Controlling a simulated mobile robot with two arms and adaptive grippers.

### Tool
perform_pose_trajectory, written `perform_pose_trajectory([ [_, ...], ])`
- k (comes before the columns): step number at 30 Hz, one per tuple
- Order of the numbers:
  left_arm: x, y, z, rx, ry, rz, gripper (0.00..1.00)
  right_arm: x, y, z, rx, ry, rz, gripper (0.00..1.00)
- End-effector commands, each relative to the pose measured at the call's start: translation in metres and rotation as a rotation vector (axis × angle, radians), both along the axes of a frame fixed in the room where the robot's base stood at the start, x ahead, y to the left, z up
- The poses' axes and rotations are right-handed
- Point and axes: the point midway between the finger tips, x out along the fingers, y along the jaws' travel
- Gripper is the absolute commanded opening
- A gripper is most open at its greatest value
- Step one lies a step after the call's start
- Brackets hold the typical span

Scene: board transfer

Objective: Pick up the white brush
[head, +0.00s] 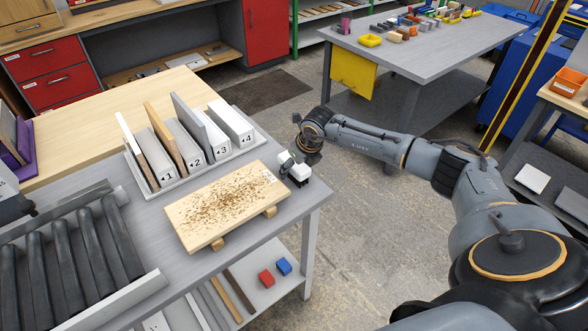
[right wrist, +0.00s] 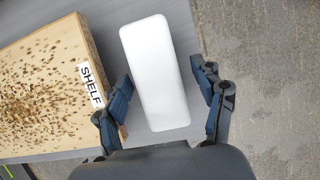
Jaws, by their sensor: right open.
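The white brush (right wrist: 155,75) is a white block with rounded edges in the right wrist view. It lies at the right end of the grey table, beside the speckled wooden board (right wrist: 40,85) labelled SHELF. In the head view the white brush (head: 300,173) shows small at the table's right edge, partly covered by my gripper. My right gripper (right wrist: 162,90) is open, with one finger on each side of the brush and gaps visible between them. In the head view my right gripper (head: 293,167) is over the brush. The brush's underside is hidden. My left gripper is not in view.
The speckled board (head: 225,205) rests on wooden supports close to the brush. Behind it stands a rack (head: 172,188) of upright boards with numbered slots. Black rollers (head: 70,245) are at the left. A lower shelf (head: 262,300) holds red and blue blocks.

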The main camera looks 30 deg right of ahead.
Motion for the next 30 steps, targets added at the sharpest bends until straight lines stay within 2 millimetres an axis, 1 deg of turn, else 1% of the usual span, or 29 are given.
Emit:
perform_pose_trajectory([
  [4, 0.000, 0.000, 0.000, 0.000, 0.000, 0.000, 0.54, 0.000, 0.000, 0.000, 0.000, 0.000, 0.000, 0.69],
  [13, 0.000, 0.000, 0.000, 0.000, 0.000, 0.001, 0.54, 0.000, 0.000, 0.000, 0.000, 0.000, 0.000, 0.08],
  [14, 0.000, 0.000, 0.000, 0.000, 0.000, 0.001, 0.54, 0.000, 0.000, 0.001, 0.000, -0.001, 0.000, 0.06],
  [20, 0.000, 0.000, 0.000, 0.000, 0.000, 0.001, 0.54, 0.000, 0.000, 0.001, 0.000, -0.001, 0.000, 0.06],
  [26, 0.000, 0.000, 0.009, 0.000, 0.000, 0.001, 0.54, 0.000, 0.000, 0.008, 0.000, -0.001, 0.000, 0.06],
  [27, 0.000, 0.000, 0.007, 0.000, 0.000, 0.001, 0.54, 0.001, 0.000, 0.009, 0.000, -0.002, 0.000, 0.06],
  [28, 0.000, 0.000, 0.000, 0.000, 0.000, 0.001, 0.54, 0.001, 0.000, 0.010, 0.000, -0.005, 0.000, 0.06],
  [30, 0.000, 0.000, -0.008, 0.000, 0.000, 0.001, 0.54, 0.001, 0.000, 0.021, -0.002, -0.006, 0.001, 0.06],
])
